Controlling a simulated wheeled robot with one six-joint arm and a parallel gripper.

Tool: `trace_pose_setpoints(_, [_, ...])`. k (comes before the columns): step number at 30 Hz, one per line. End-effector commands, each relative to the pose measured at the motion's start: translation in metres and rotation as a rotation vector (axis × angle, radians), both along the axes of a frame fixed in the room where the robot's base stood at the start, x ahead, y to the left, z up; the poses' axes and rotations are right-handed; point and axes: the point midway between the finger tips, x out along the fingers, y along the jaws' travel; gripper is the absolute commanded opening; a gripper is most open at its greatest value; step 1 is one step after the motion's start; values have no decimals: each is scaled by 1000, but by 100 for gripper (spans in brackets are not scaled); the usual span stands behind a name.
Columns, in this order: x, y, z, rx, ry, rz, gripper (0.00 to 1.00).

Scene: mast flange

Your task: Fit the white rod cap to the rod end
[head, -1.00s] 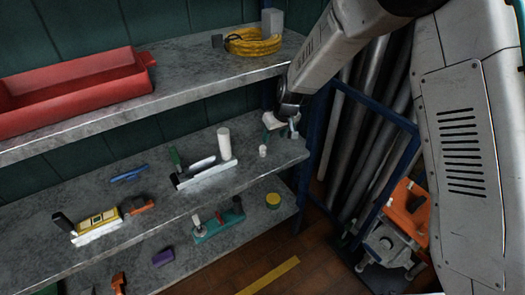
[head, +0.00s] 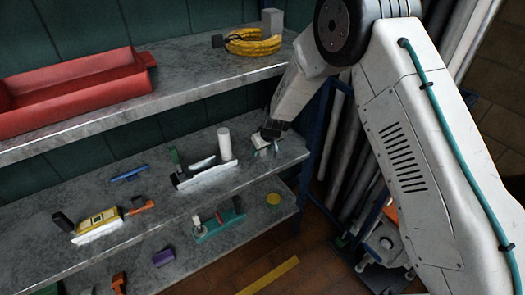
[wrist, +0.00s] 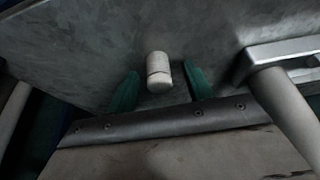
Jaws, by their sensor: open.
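The white rod cap (wrist: 158,70) is a small, short cylinder with a groove around it, standing on the grey middle shelf. In the head view my gripper (head: 264,146) is low over the shelf's right end and largely hides the cap. In the wrist view my gripper (wrist: 161,86) is open, with one green fingertip on each side of the cap and a gap on both sides. A thick pale upright rod (head: 224,144) stands left of my gripper in the head view. It also shows at the right of the wrist view (wrist: 285,115).
A trowel-like tool (head: 205,172) lies beside the rod. A yellow-topped float (head: 97,222) and a blue tool (head: 129,173) are farther left. The upper shelf holds a red tray (head: 70,92) and a yellow cable coil (head: 252,43). A blue rack post (head: 312,140) stands close to the right.

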Motion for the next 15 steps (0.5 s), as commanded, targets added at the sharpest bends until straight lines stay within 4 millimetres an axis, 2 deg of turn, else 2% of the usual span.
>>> trace_pose_setpoints(4, [0, 0, 0, 0, 0, 0, 51])
trace_pose_setpoints(9, [0, 0, 0, 0, 0, 0, 4])
trace_pose_setpoints(15, [0, 0, 0, 0, 0, 0, 4])
